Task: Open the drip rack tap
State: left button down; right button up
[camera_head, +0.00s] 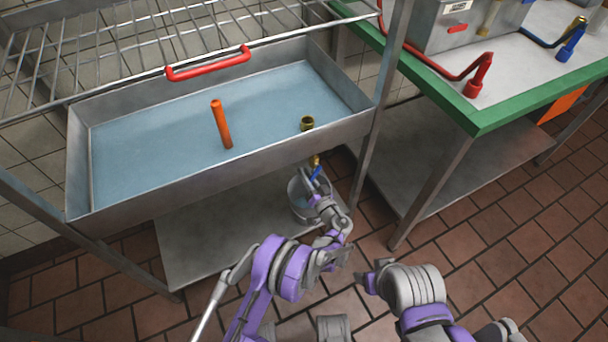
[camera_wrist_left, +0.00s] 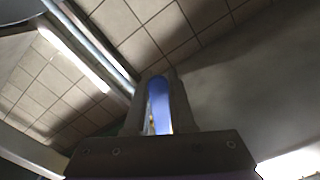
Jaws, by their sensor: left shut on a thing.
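The drip rack tap has a brass body (camera_head: 314,160) under the front right of the sink basin. Its blue handle (camera_head: 316,172) hangs just below the brass. My left gripper (camera_head: 318,182) reaches up to the tap from below and is shut on the blue handle. In the left wrist view, the blue handle (camera_wrist_left: 158,98) stands between the two fingers, with a bit of brass at its base. My right gripper (camera_head: 368,278) is low in front, away from the tap. Its fingers are too unclear to tell whether it is open.
The drip rack's basin (camera_head: 80,165) holds an orange upright pipe (camera_head: 221,125) and a brass fitting (camera_head: 307,123). A metal bucket (camera_head: 298,200) stands on the lower shelf (camera_head: 205,235) below the tap. A green-edged table (camera_head: 480,122) is at right.

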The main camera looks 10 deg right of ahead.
pick_arm(q)
jog(key=shift+w+d+f+n+b, duration=0.2)
jog(key=shift+d+n+b, duration=0.15)
jog(key=shift+n, duration=0.45)
jog(key=shift+w+d+f+n+b, duration=0.2)
jog(key=shift+d+n, duration=0.25)
jog(key=shift+n, duration=0.35)
jog(key=shift+r, duration=0.1)
jog(key=c, duration=0.8)
grip_release()
jog(key=shift+o, duration=0.2)
jog(key=shift+s, duration=0.15)
jog(key=p+v, duration=0.1)
jog(key=v, duration=0.9)
jog(key=shift+s+p, duration=0.3)
jog(key=shift+d, duration=0.15)
